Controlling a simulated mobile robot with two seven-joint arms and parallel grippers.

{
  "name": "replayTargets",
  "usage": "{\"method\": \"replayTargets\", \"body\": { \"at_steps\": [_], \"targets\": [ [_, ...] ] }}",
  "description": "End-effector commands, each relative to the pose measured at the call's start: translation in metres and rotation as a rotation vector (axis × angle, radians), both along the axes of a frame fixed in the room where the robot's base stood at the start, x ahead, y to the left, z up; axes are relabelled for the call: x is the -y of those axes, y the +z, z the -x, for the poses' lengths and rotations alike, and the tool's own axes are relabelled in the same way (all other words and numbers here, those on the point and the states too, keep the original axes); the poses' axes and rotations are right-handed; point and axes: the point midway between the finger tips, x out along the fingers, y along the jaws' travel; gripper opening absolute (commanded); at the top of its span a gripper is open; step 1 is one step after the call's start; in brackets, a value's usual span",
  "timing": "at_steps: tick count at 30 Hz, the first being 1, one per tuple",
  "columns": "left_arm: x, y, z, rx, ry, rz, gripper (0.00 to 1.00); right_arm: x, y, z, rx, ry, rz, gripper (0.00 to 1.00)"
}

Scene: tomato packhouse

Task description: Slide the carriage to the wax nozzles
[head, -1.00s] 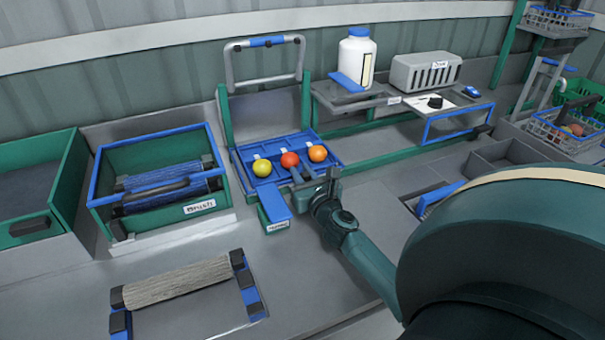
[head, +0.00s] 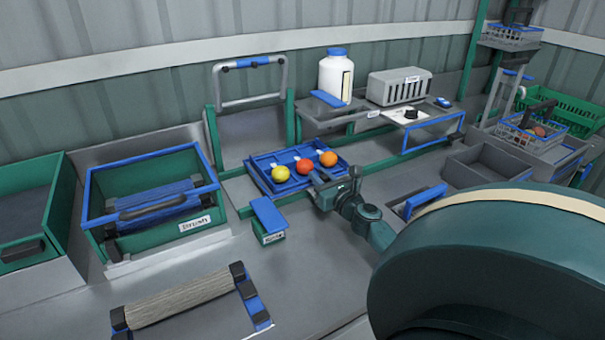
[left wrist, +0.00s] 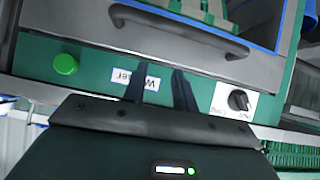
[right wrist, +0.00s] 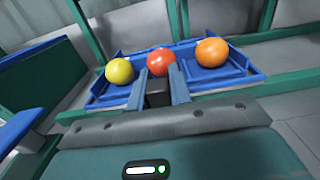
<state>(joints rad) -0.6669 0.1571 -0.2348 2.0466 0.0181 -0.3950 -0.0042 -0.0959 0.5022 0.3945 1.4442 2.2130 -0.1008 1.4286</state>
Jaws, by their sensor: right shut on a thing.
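The carriage (head: 262,161) is a blue tray on green rails, bearing a yellow, a red and an orange tomato in a row. In the right wrist view the carriage (right wrist: 108,98) lies just ahead of my right gripper (right wrist: 158,88), which is shut on its dark handle (right wrist: 157,100). In the head view my right gripper (head: 322,183) is at the carriage's front edge. I cannot make out the wax nozzles; a white blue-capped bottle (head: 335,77) stands on the grey shelf to the right. My left gripper (left wrist: 160,90) shows only in its wrist view, fingers apart and empty, before a labelled panel.
Green rails (head: 375,160) run right from the carriage below the shelf. A grey vented box (head: 398,88) stands on the shelf. A brush bin (head: 150,238) is at left, a roller (head: 180,297) in front. The panel has a green button (left wrist: 65,64) and a knob (left wrist: 238,100).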

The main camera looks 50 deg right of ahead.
Motion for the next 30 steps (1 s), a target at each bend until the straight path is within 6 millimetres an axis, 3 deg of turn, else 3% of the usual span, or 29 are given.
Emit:
{"method": "replayTargets", "body": {
  "at_steps": [6,12,19,30],
  "targets": [
    [0.005,-0.004,-0.001,0.011,-0.009,0.01,0.28,0.045,-0.002,0.014,-0.001,-0.008,0.003,0.0],
    [0.007,-0.002,-0.004,0.033,-0.017,0.012,0.28,0.075,-0.002,0.024,0.0,-0.007,0.001,0.0],
    [0.008,-0.002,-0.004,0.04,-0.025,0.014,0.28,0.091,-0.001,0.029,0.0,-0.005,0.001,0.0],
    [0.009,0.001,-0.005,0.047,-0.027,0.017,0.28,0.094,0.0,0.03,-0.001,-0.003,0.001,0.0]
  ]
}}
